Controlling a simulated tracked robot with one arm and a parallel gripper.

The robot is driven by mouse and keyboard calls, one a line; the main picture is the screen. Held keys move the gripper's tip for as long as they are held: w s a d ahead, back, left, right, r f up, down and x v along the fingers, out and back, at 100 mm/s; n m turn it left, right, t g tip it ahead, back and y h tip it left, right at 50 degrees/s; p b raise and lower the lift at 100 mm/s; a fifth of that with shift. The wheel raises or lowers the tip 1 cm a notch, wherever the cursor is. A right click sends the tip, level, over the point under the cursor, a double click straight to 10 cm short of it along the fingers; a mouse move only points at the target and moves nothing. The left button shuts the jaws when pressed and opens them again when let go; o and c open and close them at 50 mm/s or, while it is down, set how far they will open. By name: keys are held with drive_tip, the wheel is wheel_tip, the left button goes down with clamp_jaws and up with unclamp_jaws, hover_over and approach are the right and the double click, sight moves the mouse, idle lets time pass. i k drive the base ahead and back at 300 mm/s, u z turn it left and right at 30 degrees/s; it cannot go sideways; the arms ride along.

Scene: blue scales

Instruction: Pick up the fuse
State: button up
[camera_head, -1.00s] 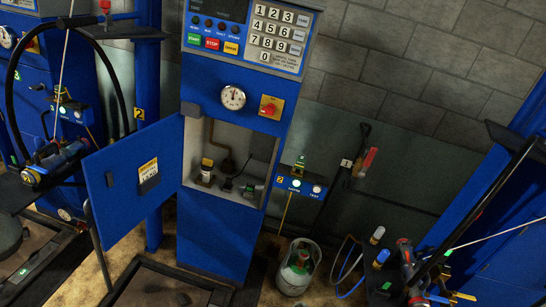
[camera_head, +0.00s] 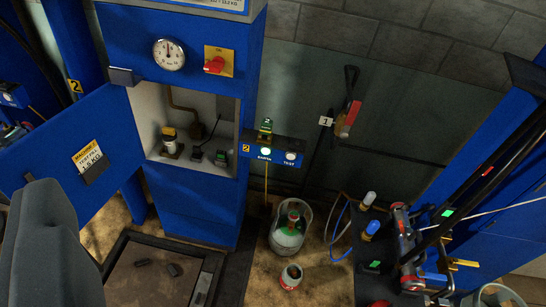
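The open cabinet (camera_head: 205,190) of the blue scale holds a small part with a pale yellowish top (camera_head: 169,138) on a dark base. Right of it in the cabinet are a small black part (camera_head: 197,153) and a dark part with a greenish face (camera_head: 221,157). Two small dark pieces (camera_head: 173,270) lie on the scale platform below. I cannot tell which of these is the fuse. A dark grey rounded part, seemingly of my gripper (camera_head: 45,245), fills the lower left, well in front of the cabinet. Its fingertips and opening are not clear.
The cabinet door (camera_head: 75,150) stands open to the left. A gas cylinder (camera_head: 290,232) and a small can (camera_head: 291,276) stand on the floor. Another blue scale with hoses (camera_head: 405,245) is at right.

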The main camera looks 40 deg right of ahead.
sight(221, 155)
drive_tip(key=z, duration=0.45)
drive_tip(key=i, duration=1)
drive_tip(key=u, duration=0.1)
